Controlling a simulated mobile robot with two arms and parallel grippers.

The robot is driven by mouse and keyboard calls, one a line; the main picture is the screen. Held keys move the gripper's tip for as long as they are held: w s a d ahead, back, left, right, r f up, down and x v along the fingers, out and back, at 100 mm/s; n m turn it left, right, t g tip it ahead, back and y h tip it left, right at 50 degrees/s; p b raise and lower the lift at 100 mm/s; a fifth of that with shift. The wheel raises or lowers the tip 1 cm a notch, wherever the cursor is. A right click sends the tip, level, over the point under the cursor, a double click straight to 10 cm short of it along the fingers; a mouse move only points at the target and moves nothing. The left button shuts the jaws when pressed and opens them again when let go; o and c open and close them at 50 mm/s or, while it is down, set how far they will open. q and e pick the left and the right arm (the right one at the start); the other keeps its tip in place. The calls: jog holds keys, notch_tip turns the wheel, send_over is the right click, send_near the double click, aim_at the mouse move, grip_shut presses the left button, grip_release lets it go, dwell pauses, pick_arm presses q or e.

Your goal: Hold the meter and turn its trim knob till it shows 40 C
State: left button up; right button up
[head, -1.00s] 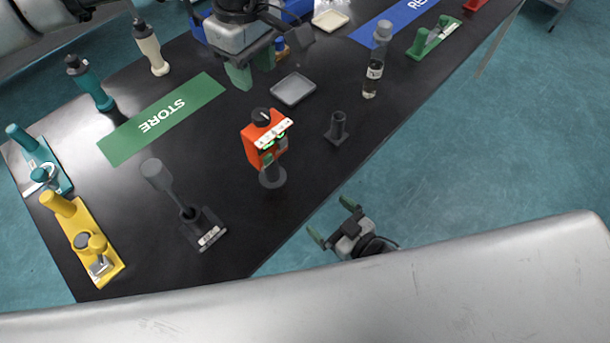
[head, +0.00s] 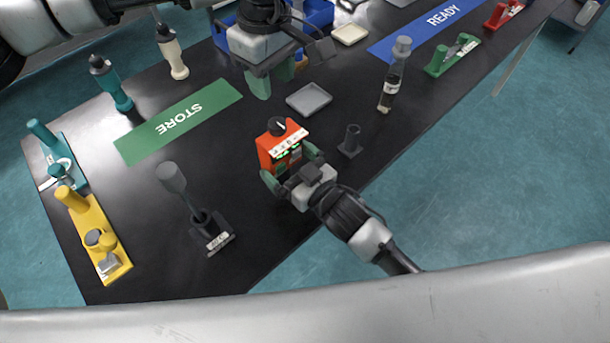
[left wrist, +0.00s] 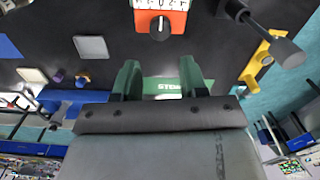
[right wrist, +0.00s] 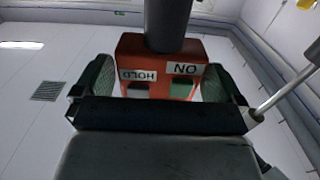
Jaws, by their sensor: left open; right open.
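The meter (head: 268,146) is an orange box on the table with a black trim knob (head: 277,125) on top and a white lettered strip below it. My right gripper (head: 291,166) is open, its fingers on either side of the meter's lower body. In the right wrist view, the meter (right wrist: 160,56) shows HOLD and ON labels between the open fingers, with small gaps visible. My right gripper covers much of the meter's front, and I cannot read its display. My left gripper (head: 272,82) is open and empty, above and behind the meter. The left wrist view shows the knob (left wrist: 160,25).
A grey tray (head: 309,99) and a small dark holder (head: 350,142) stand right of the meter. A bottle (head: 394,76) stands further right. A dark stand with a grey-headed tool (head: 172,178) is left. The green STORE mat (head: 180,120) lies behind left.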

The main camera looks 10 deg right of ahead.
jog(key=shift+x, duration=1.2)
jog(key=shift+c, duration=0.5)
pick_arm(q)
jog(key=shift+o, duration=0.3)
pick_arm(e)
jog(key=c, duration=0.7)
pick_arm(q)
jog(key=shift+o, duration=1.2)
jog(key=shift+s, duration=0.1)
pick_arm(e)
jog(key=shift+o, duration=0.2)
pick_arm(q)
jog(key=shift+o, duration=0.2)
jog(key=shift+a+r+n+g+h, duration=0.1)
jog(key=shift+a+n+g+h, duration=0.25)
jog(key=shift+n+h, duration=0.55)
pick_arm(e)
jog(key=shift+a, duration=0.1)
pick_arm(q)
jog(key=n+h, duration=0.3)
jog(key=n, duration=0.3)
send_near(274, 122)
jog(key=x, duration=0.9)
jog(key=shift+s+d, duration=0.1)
